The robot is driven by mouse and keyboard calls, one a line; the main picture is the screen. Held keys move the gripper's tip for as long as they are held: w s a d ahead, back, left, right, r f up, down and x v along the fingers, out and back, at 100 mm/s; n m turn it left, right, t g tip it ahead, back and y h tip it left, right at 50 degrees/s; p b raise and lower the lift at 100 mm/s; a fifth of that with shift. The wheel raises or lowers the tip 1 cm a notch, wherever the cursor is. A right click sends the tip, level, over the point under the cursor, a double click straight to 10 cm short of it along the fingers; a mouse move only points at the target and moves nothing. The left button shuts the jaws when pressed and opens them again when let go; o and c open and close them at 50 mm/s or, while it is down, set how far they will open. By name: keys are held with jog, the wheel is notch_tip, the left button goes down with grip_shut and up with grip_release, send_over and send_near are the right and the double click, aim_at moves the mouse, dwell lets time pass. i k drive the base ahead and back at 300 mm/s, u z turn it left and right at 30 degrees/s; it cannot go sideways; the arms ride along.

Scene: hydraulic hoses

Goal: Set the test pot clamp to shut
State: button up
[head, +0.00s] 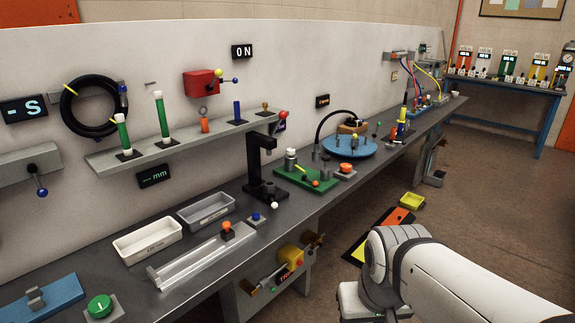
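I cannot tell for sure which fixture is the test pot clamp, and no label for it can be read at this size. A green plate (306,178) on the bench carries a grey cylinder and a small lever with a red knob. Behind it is a round blue plate (349,147) with small parts on it and a black hose arching beside it. Whether any clamp there is open or shut is too small to tell. My white arm shows at the lower right, in front of the bench and over the floor. My gripper is not in view.
A long grey bench (185,262) runs along a white wall panel. Two trays (147,241) and a clear channel (200,262) lie in front. A black press stand (254,172) stands mid-bench. The brown floor at right looks mostly clear.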

aim_at(315, 183)
jog(key=z, duration=0.1)
jog(key=i, duration=0.15)
jog(key=u, duration=0.35)
jog(key=k, duration=0.3)
jog(key=z, duration=0.95)
jog(key=i, duration=1.45)
jog(key=u, duration=0.45)
